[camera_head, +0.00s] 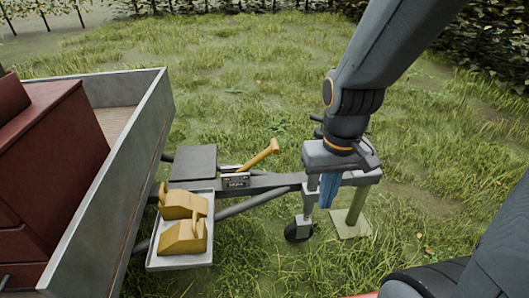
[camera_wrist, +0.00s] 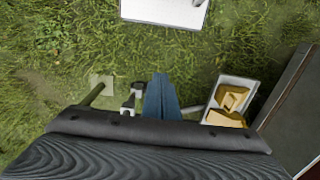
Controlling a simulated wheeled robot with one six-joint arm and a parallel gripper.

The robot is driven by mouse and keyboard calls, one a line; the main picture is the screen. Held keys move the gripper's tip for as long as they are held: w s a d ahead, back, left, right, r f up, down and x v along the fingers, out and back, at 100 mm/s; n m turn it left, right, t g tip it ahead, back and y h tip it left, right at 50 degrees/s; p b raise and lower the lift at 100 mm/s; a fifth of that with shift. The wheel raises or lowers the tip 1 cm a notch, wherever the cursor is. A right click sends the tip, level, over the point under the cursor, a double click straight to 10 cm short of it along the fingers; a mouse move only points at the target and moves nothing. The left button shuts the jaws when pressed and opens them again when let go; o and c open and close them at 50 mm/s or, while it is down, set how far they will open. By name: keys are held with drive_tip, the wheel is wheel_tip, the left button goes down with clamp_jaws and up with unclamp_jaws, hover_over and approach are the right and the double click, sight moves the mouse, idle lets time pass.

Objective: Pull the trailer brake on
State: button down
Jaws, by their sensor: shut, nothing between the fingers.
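The trailer brake is a yellow-handled lever (camera_head: 262,155) on the drawbar (camera_head: 268,182), beside a small label plate (camera_head: 236,181). The lever slants up to the right at a low angle. I cannot make it out in the wrist view. My gripper (camera_head: 327,204) points down with blue fingers over the coupling end of the drawbar, right of the lever and apart from it. Its fingers are together with nothing in them; they also show in the wrist view (camera_wrist: 161,78). They hide part of the coupling.
Yellow wheel chocks (camera_head: 184,237) lie in a pale tray (camera_head: 180,264). A jockey wheel (camera_head: 298,231) and a post with a foot plate (camera_head: 350,226) stand near my gripper. Grass beyond is open.

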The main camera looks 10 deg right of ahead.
drive_tip(key=w+d+f+m+t+y+b, duration=0.1)
drive_tip(key=w+d+f+m+t+b, duration=0.1)
drive_tip(key=w+f+m+t+b, duration=0.4)
drive_tip(key=w+d+f+m+t+y+b, duration=0.1)
drive_tip(key=w+f+m+t+b, duration=0.5)
drive_tip(key=w+f, duration=0.7)
drive_tip(key=w+d+f+m+t+y+b, duration=0.2)
drive_tip(key=w+f+m+t+b, duration=0.5)
drive_tip(key=w, duration=1.2)
wheel_tip(320, 180, down, 3)
drive_tip(key=m+b, duration=0.2)
drive_tip(key=m, duration=0.1)
drive_tip(key=shift+d+r+b, duration=0.2)
drive_tip(key=shift+d+b, duration=0.15)
drive_tip(key=shift+w, duration=0.2)
drive_tip(key=w+a+r+b, duration=0.1)
drive_tip(key=w+a+r, duration=0.2)
drive_tip(key=w, duration=0.6)
drive_tip(key=shift+w+a+r, duration=0.3)
drive_tip(key=shift+a, duration=0.9)
